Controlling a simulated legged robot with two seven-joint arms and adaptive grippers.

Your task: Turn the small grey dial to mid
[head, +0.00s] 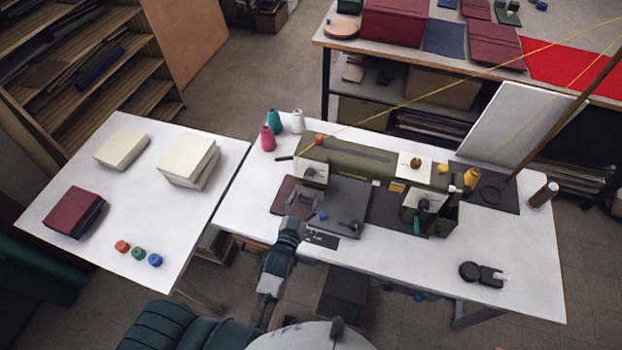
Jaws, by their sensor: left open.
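An olive-green machine (350,153) stands on the white table, with pale panels on its front and top. A small grey dial (311,172) shows on the left front panel, and another greyish dial (424,205) shows on the right front panel. I cannot tell from this view which one is the task's dial, and their marks are too small to read. My left gripper (300,204) is open and empty, in front of and below the left panel, apart from its dial. My right gripper is not in view.
Thread cones (268,138) stand at the machine's back left. A black tool (482,273) lies at the table's front right. A left side table (75,168) holds books and several small coloured spools. A tilted pole (565,125) rises at the right.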

